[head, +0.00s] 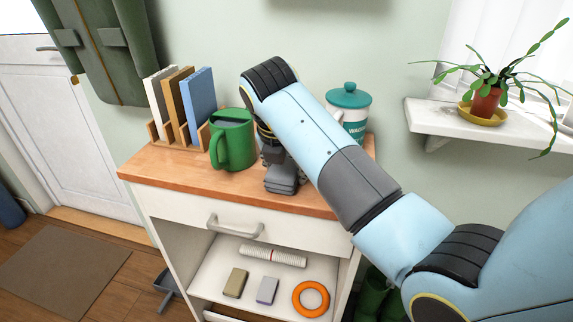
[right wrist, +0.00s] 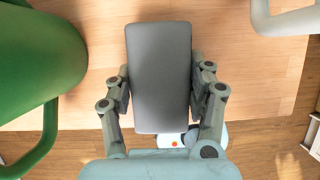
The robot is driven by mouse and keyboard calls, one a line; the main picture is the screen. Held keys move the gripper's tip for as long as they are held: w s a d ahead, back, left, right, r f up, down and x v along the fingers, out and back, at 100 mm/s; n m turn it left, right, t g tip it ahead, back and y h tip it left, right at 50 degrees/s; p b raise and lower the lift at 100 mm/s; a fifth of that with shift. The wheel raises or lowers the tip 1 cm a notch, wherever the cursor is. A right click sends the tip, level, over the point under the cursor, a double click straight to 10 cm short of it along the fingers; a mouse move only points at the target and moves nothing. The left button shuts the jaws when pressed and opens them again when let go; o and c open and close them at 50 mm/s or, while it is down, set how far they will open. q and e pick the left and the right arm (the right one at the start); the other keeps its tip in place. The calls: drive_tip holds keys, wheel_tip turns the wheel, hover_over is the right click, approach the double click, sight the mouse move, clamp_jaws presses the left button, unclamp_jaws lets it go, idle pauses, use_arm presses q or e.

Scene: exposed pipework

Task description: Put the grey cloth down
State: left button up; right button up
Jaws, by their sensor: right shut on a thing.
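The grey cloth (right wrist: 160,75), a folded block, sits between the fingers of my right gripper (right wrist: 161,90) in the right wrist view. The gripper is shut on its two long sides. In the head view the cloth (head: 282,186) shows below my right gripper (head: 277,160), at the front part of the wooden cabinet top (head: 180,172). I cannot tell whether the cloth touches the wood. My left gripper is not in view.
A green mug (head: 231,140) stands left of the cloth, beside a rack of books (head: 180,105). A white jar with a teal lid (head: 349,97) stands behind my right arm. The shelf below holds an orange ring (head: 311,285), a roll and two blocks.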

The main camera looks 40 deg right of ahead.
drive_tip(key=o, duration=1.5)
drive_tip(key=shift+o, duration=0.2)
drive_tip(key=shift+r, duration=0.2)
drive_tip(key=p+v, duration=0.6)
drive_tip(key=v, duration=0.1)
drive_tip(key=p+v, duration=0.4)
drive_tip(key=shift+w+a, duration=0.1)
drive_tip(key=shift+a, duration=0.25)
